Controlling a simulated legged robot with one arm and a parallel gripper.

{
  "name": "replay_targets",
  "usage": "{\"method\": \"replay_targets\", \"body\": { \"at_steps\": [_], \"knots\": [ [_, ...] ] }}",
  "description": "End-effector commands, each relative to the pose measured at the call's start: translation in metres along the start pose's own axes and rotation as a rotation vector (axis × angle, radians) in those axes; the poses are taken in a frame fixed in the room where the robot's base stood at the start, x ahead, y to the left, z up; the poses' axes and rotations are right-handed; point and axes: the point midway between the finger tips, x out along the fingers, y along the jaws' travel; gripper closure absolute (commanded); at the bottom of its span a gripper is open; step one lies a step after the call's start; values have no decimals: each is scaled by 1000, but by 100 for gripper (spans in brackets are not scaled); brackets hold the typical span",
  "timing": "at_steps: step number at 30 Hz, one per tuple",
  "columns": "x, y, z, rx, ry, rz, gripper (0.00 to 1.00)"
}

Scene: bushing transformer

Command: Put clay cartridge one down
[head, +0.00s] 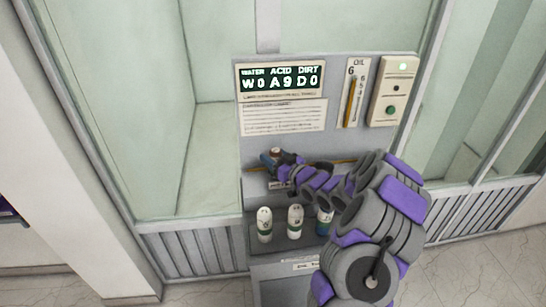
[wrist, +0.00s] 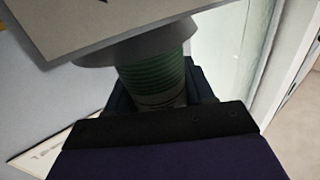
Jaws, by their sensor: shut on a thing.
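My gripper (head: 272,160) is at the lower part of the grey panel, above the shelf. In the wrist view it (wrist: 160,100) is shut on a cylinder with a green ribbed band (wrist: 152,76), which I take to be clay cartridge one. A grey collar sits against the cylinder's upper end, below a pale flat face; I cannot tell whether they are joined. In the head view only a small brown-topped piece shows at the gripper. My fingers hide the cylinder's lower end.
The shelf (head: 285,262) below holds a white bottle-like cartridge (head: 264,225), a second white one (head: 295,221) and a blue-green one (head: 324,221), partly behind my arm. The grey panel carries a display (head: 281,79) reading W0 A9 D0, an oil gauge (head: 354,92) and a switch box (head: 392,91).

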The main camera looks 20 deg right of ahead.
Motion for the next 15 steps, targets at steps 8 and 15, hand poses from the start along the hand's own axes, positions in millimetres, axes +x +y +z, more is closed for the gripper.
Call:
{"method": "replay_targets", "body": {
  "at_steps": [8,15],
  "knots": [
    [0,1,-5,-4,6,4,36],
    [0,-1,-6,-7,7,4,22]
  ]
}}
